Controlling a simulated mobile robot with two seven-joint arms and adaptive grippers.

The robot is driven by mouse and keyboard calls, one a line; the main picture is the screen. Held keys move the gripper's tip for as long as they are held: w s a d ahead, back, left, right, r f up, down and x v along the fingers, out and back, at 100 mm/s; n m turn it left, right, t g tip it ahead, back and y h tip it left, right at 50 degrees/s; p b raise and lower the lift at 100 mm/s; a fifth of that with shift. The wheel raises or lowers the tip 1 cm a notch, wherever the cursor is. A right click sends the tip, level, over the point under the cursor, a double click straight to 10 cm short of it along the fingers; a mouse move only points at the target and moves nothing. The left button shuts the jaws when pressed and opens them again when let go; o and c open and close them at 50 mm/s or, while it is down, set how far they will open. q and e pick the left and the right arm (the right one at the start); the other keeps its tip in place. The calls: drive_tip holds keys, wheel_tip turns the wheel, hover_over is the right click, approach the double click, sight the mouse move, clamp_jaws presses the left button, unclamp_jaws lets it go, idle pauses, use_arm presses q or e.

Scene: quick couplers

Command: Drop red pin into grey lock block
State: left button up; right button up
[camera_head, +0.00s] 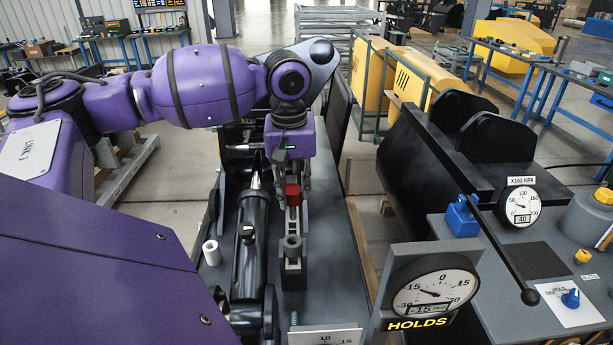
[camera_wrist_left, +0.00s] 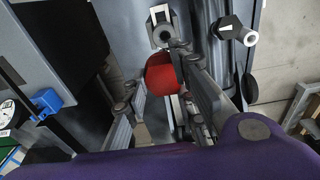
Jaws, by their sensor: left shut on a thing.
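The red pin (camera_head: 293,194) is between the fingers of my left gripper (camera_head: 292,186), which is shut on it. In the left wrist view its rounded red end (camera_wrist_left: 163,74) shows between the finger links. The grey lock block (camera_head: 292,262) stands on the dark bench, nearer the camera than the gripper, with a round, ring-shaped opening on top. In the left wrist view the ring (camera_wrist_left: 162,32) lies just beyond the red pin. The pin's lower end is hard to make out. The pin looks apart from the ring. My right gripper is not in view.
A black cylinder (camera_head: 250,240) with a pointed tip lies close left of the block. A small white tube (camera_head: 211,252) stands farther left. A dial marked HOLDS (camera_head: 433,290) is at the front right. A black lever (camera_head: 497,245) and a pressure gauge (camera_head: 521,206) are farther right.

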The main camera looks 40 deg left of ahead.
sight(292, 209)
use_arm(q)
drive_tip(key=shift+s+r, duration=0.15)
drive_tip(key=shift+s, duration=0.4)
drive_tip(key=shift+w+f, duration=0.2)
drive_tip(key=shift+f, duration=2.75)
drive_tip(key=shift+f, duration=3.3)
idle(0.5)
drive_tip(key=o, duration=1)
